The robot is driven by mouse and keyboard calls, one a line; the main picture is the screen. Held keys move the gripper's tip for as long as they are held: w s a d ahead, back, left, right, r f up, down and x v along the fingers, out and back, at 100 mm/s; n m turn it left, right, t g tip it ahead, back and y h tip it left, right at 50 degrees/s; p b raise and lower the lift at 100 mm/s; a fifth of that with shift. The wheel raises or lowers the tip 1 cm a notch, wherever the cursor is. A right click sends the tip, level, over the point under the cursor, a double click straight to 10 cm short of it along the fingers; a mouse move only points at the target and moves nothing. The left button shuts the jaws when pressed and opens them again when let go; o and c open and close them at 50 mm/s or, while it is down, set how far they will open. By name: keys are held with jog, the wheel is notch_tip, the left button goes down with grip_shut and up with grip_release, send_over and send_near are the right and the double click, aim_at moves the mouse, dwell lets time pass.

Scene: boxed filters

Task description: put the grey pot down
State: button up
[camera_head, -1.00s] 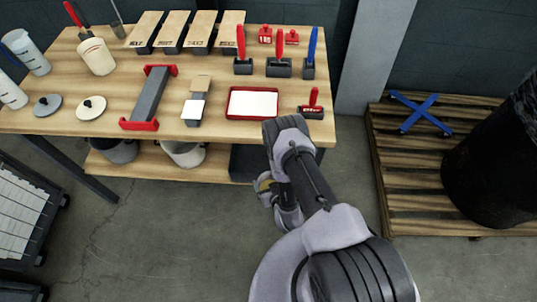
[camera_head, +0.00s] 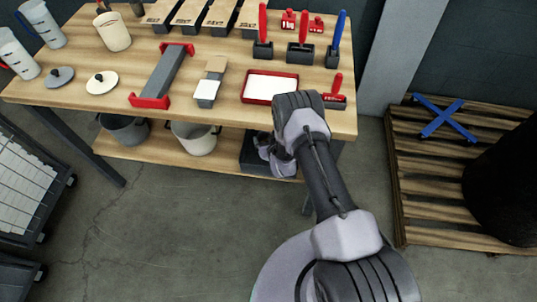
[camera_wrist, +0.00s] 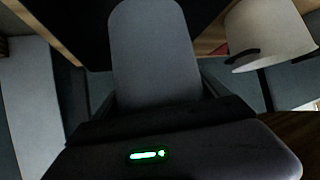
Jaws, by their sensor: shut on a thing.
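In the head view my wrist (camera_head: 277,155) is low at the table's front edge, by the right end of the lower shelf (camera_head: 155,150). The fingers and the held piece are hidden there. Whether the piece touches the shelf cannot be told.
On the shelf stand a grey bucket (camera_head: 125,129) and a white bucket (camera_head: 194,139), which also shows in the wrist view (camera_wrist: 268,32). A dark box (camera_head: 253,152) is beside my wrist. The tabletop (camera_head: 110,115) overhangs the shelf. A pallet (camera_head: 430,180) lies right.

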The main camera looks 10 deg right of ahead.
notch_tip(320, 180, down, 12)
jog(key=b, duration=0.5)
jog(key=shift+r, duration=0.35)
jog(key=o, duration=1.9)
jog(key=shift+s, duration=0.1)
jog(key=p+v, duration=0.7)
jog(key=v, duration=0.5)
